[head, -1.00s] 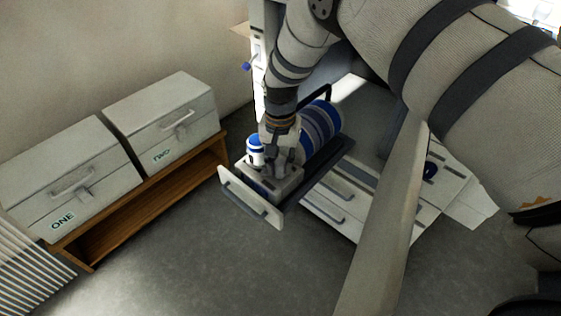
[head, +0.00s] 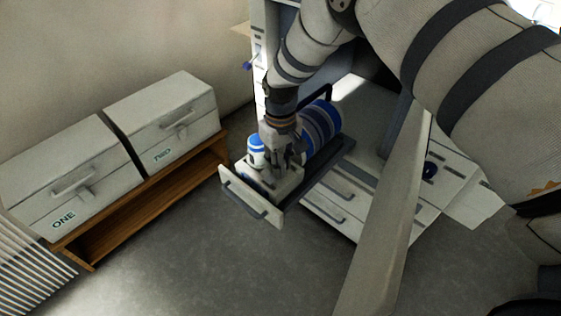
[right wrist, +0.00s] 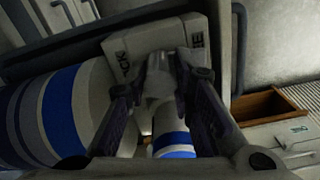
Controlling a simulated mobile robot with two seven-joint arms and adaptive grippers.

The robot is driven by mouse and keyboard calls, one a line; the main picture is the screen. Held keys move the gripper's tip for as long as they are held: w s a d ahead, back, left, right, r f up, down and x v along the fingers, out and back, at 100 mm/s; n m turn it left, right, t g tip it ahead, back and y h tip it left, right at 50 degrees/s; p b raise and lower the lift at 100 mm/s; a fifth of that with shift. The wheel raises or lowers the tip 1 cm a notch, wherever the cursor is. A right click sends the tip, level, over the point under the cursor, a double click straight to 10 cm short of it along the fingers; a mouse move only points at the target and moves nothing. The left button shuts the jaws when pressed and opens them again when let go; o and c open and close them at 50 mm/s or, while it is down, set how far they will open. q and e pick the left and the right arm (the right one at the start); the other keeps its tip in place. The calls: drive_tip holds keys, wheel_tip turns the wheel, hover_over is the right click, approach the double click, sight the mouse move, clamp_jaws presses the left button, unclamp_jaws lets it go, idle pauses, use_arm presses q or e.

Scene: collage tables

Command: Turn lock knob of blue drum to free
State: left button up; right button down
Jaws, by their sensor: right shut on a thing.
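The blue drum (head: 320,120), banded in blue, white and grey, lies on its side in a pulled-out drawer (head: 243,202). It also shows at the left of the right wrist view (right wrist: 62,110). In front of it is a pale lock block (right wrist: 136,41) with dark lettering, partly covered by my fingers. My right gripper (head: 283,163) points down over this block. In the right wrist view its fingers (right wrist: 166,72) are closed around the pale lock knob (right wrist: 159,86), which they largely hide. The knob's pointing direction cannot be told. My left gripper is not in view.
A small blue-and-white cylinder (head: 256,146) stands beside the lock block, close to my right gripper. More drawers (head: 328,205) are at the right. Boxes ONE (head: 75,180) and TWO (head: 160,118) stand on a wooden shelf (head: 150,200). The floor in front is clear.

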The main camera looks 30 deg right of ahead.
sight(280, 162)
drive_tip(key=shift+n, duration=0.6)
drive_tip(key=c, duration=1.4)
unclamp_jaws()
drive_tip(key=shift+o, duration=0.2)
wheel_tip(280, 162, up, 12)
drive_tip(key=shift+a, duration=0.1)
